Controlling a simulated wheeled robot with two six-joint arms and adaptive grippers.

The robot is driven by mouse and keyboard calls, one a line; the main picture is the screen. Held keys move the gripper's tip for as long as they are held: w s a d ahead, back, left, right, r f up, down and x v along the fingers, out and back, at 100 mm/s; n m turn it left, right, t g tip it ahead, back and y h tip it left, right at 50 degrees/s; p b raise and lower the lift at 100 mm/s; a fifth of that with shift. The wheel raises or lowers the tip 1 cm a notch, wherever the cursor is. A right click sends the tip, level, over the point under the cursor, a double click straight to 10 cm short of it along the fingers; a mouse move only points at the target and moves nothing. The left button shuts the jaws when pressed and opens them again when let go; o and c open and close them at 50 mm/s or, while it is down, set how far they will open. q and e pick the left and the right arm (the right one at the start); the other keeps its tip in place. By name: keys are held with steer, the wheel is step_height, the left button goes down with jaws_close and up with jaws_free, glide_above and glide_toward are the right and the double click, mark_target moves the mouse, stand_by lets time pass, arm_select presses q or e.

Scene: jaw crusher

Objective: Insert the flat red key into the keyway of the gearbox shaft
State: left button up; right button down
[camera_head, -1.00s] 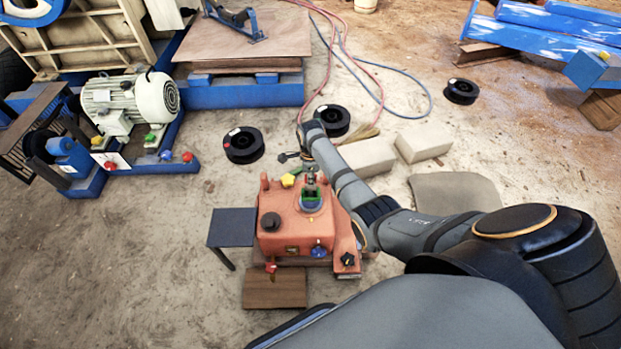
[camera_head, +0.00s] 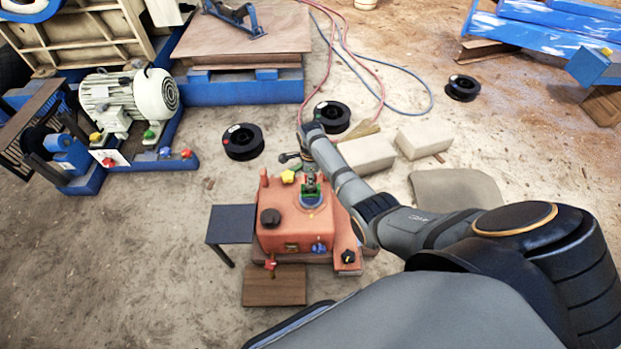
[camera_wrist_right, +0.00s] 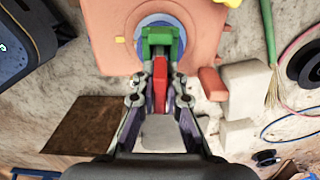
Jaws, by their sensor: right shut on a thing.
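The orange gearbox (camera_head: 280,228) stands on the ground in the middle of the head view. A green piece (camera_wrist_right: 164,38) sits over a round blue-grey part on the gearbox's top. My right gripper (camera_head: 309,184) is over this top; in the right wrist view it is shut on the flat red key (camera_wrist_right: 160,84), which lies lengthwise between its fingers. The key's far end is right at the green piece; I cannot tell whether it touches or is inside. The keyway itself is not clearly visible. My left gripper is out of view.
Pale blocks (camera_head: 368,154) and black spools (camera_head: 243,142) lie beyond the gearbox. A dark plate (camera_head: 231,224) stands at its left and a brown board (camera_head: 274,286) lies in front. A motor (camera_head: 130,98) stands at the left.

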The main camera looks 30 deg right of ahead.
steer(key=shift+f+b, duration=0.75)
steer(key=shift+f, duration=0.5)
steer(key=c, duration=1.3)
jaws_free()
steer(key=shift+c, duration=0.2)
step_height(320, 180, up, 12)
